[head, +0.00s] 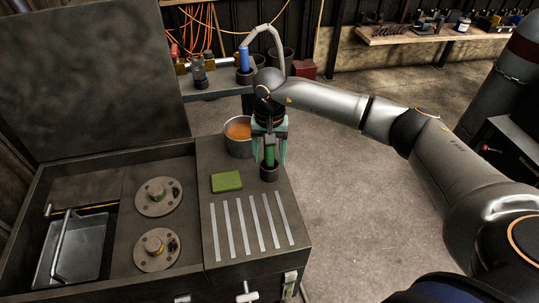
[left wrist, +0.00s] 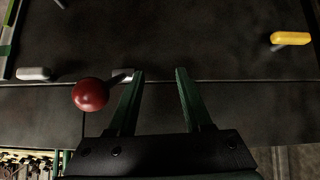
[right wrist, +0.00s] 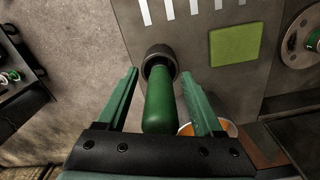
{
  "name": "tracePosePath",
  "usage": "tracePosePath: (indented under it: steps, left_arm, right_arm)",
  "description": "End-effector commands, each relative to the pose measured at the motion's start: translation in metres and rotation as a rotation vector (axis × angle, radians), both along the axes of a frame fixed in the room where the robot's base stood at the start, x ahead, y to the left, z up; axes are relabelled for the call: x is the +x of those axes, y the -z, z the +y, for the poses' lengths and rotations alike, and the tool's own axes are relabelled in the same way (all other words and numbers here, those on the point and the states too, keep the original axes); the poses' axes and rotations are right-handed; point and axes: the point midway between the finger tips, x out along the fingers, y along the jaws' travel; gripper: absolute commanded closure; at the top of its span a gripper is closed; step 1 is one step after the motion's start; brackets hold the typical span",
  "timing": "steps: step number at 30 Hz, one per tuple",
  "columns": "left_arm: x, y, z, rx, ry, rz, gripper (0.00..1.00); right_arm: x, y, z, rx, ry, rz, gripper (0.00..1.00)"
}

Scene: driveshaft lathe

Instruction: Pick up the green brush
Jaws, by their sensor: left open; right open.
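The green brush (head: 269,155) stands upright in a small dark cup (head: 269,173) near the right edge of the machine top. My right gripper (head: 269,160) is above the cup, its open fingers on either side of the green handle. In the right wrist view, the brush's green handle (right wrist: 160,105) lies between the fingers (right wrist: 160,74), with its far end in the dark cup (right wrist: 158,60). A gap shows on each side of the handle. My left gripper (left wrist: 160,72) is open and empty in the left wrist view, over a dark panel; it is outside the head view.
A flat green pad (head: 227,182) lies left of the cup, behind several pale strips (head: 243,226). A bucket with orange contents (head: 238,132) stands behind. A red ball knob (left wrist: 89,94) is beside my left gripper. Open floor (head: 370,220) lies right of the machine.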

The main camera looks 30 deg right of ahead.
Motion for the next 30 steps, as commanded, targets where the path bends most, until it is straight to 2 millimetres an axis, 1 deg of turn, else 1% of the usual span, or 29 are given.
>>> tracePosePath:
  steps: [4, 5, 22, 23, 30]
  left_arm:
    - [0.0001, 0.0001, 0.0000, 0.000, 0.000, 0.000, 0.50]
    - [0.0001, 0.0001, 0.0000, 0.000, 0.000, 0.000, 0.50]
    - [0.0005, -0.0001, -0.0001, 0.000, 0.000, -0.001, 0.50]
    - [0.0005, -0.0001, -0.0001, 0.000, 0.000, -0.001, 0.50]
    - [0.0007, -0.0003, -0.0001, 0.000, 0.000, -0.002, 0.50]
  right_arm:
    - [0.0001, 0.0001, 0.0001, 0.000, 0.000, 0.000, 0.32]
    - [0.0000, 0.0000, 0.0001, 0.000, 0.000, 0.000, 0.34]
    - [0.0000, -0.0004, 0.0001, 0.000, 0.000, 0.000, 0.98]
    - [0.0000, -0.0004, 0.0001, 0.000, 0.000, 0.000, 1.00]
    - [0.0001, -0.0007, 0.0001, 0.000, 0.000, 0.000, 1.00]
